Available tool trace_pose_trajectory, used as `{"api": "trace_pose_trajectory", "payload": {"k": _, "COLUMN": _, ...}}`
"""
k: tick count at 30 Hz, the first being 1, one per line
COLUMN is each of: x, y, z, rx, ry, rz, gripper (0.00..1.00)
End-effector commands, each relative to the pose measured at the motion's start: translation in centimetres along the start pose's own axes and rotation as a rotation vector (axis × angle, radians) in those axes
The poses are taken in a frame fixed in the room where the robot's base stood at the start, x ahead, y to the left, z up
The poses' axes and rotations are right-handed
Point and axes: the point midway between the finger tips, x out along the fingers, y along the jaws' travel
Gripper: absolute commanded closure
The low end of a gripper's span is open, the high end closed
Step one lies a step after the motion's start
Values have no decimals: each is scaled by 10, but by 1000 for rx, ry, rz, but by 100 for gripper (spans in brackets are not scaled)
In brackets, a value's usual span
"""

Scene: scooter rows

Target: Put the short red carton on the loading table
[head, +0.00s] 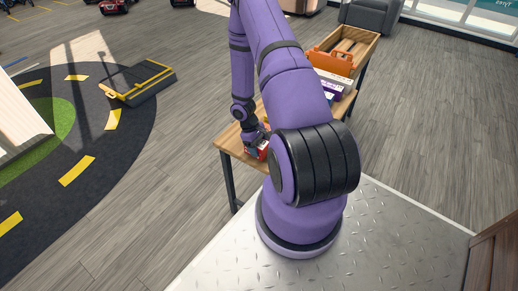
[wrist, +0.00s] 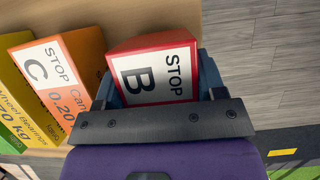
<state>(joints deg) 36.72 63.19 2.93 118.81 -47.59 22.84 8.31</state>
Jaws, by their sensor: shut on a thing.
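The red carton (wrist: 152,74), with a white label reading STOP B, sits between the two jaws of my gripper (wrist: 158,84) in the wrist view. The jaws are shut on its sides. In the head view the red carton (head: 262,152) shows at the near left end of a wooden table (head: 229,144), below my gripper (head: 256,142). I cannot tell whether its base touches the tabletop. My purple arm hides much of the table. Whether this is the loading table is not marked.
An orange STOP C carton (wrist: 68,70) and a yellow carton (wrist: 24,112) stand left of the red one. An orange case (head: 333,61) and a wooden tray (head: 358,37) are at the table's far end. A dark yellow-edged box (head: 140,82) lies on the floor.

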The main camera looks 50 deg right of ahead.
Motion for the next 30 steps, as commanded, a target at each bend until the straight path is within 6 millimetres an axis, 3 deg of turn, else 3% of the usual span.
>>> {"api": "trace_pose_trajectory", "payload": {"k": 3, "x": 10, "y": 0, "z": -3, "rx": 1, "ry": -2, "rz": 0, "gripper": 75}}
{"api": "trace_pose_trajectory", "payload": {"k": 13, "x": 12, "y": 0, "z": -4, "rx": 1, "ry": -1, "rz": 1, "gripper": 75}}
{"api": "trace_pose_trajectory", "payload": {"k": 14, "x": 12, "y": 0, "z": -4, "rx": 2, "ry": -1, "rz": 1, "gripper": 34}}
{"api": "trace_pose_trajectory", "payload": {"k": 17, "x": 12, "y": 0, "z": -4, "rx": 2, "ry": -1, "rz": 1, "gripper": 11}}
{"api": "trace_pose_trajectory", "payload": {"k": 26, "x": 11, "y": 0, "z": -4, "rx": 2, "ry": 0, "rz": 0, "gripper": 11}}
{"api": "trace_pose_trajectory", "payload": {"k": 30, "x": 0, "y": 1, "z": -4, "rx": 2, "ry": 3, "rz": 2, "gripper": 11}}
